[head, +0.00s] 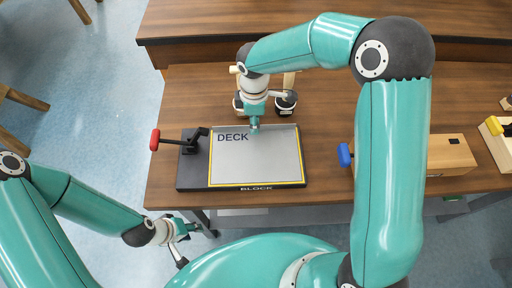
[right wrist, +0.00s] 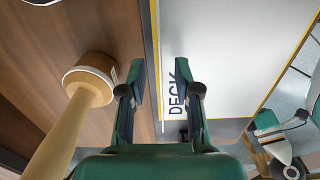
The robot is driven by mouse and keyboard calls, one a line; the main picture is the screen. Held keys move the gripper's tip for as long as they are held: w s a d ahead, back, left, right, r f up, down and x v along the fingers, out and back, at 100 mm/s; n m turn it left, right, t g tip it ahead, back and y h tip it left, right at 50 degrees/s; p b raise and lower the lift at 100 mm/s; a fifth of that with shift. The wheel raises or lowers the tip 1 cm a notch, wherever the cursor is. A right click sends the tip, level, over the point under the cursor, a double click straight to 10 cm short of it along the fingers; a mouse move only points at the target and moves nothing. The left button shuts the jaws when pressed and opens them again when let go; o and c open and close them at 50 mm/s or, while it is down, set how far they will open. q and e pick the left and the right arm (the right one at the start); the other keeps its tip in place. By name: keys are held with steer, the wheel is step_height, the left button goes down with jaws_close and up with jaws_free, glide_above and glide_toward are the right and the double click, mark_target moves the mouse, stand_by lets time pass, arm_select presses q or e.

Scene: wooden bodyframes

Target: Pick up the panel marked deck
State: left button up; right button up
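The panel marked DECK (head: 258,160) is a pale grey sheet with a yellow border. It lies on a dark base marked BLOCK (head: 190,180) on the table; it also shows in the right wrist view (right wrist: 225,60). My right gripper (head: 254,124) is at the panel's far edge, near the DECK lettering. In the right wrist view its fingers (right wrist: 160,90) are apart, one on each side of the panel's edge line; I see no grip on it. My left gripper (head: 188,240) is low beyond the table's near edge, its fingers spread and empty.
A red-handled clamp (head: 156,140) stands at the panel's left side. A mallet (right wrist: 92,78) with a wooden handle is close to my right gripper. A blue handle (head: 345,155), a wooden box (head: 450,155) and a yellow-handled clamp (head: 495,126) are to the right.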

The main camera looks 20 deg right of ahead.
steer(key=shift+f, duration=0.9)
steer(key=shift+c, duration=0.3)
jaws_close()
steer(key=shift+r, duration=0.2)
